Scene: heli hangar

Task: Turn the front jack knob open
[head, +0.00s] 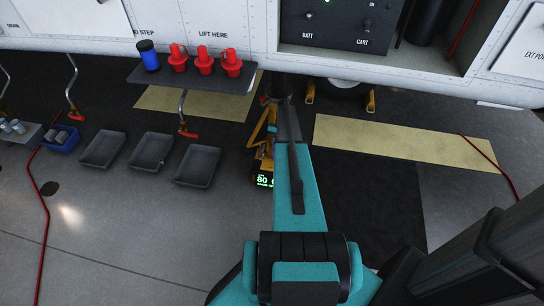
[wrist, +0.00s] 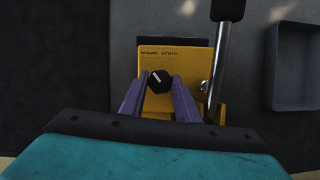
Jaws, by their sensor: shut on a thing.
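The front jack is a yellow unit (head: 262,150), mostly hidden behind my arm in the head view, with a lit green display at its lower end. In the wrist view its yellow top plate (wrist: 175,62) faces me, with a line of small dark lettering. The black round knob (wrist: 159,81) has a pale pointer line, tilted toward the upper left. My gripper (wrist: 159,88) has its two purple fingers on either side of the knob, shut on it. In the head view the fingertips are hidden by my arm.
A metal lever with a black grip (wrist: 218,70) rises right of the knob. A grey tray (wrist: 293,68) lies further right. In the head view, a shelf (head: 215,84) holds red plugs and a blue can, with several trays on the floor below. The white fuselage (head: 410,70) hangs above.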

